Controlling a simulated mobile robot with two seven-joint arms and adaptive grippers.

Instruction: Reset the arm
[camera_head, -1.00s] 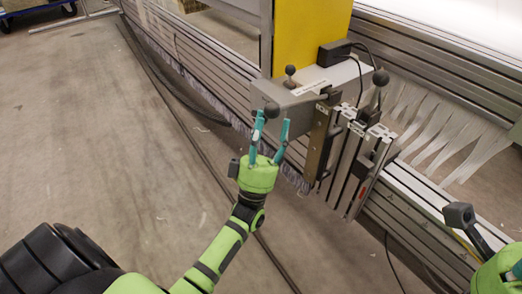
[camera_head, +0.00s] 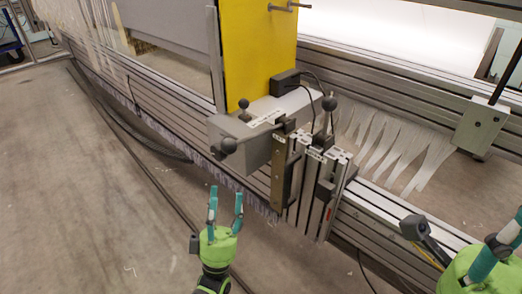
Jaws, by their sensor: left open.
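My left gripper (camera_head: 226,192) points up in the lower middle of the head view. Its two teal fingers are apart with nothing between them. It is in front of and below the grey machine head (camera_head: 262,128) with black ball knobs, apart from it in the picture. My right gripper (camera_head: 508,236) is partly in view at the lower right edge, with teal finger parts and a green body. It is cut off by the frame, so its fingertips do not show fully.
A yellow panel (camera_head: 262,50) rises behind the machine head. A long grooved metal rail (camera_head: 165,115) runs diagonally. White thread bundles (camera_head: 400,150) fan out behind it. A grey block with a handle (camera_head: 424,236) is near my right gripper. Open floor (camera_head: 90,210) lies at left.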

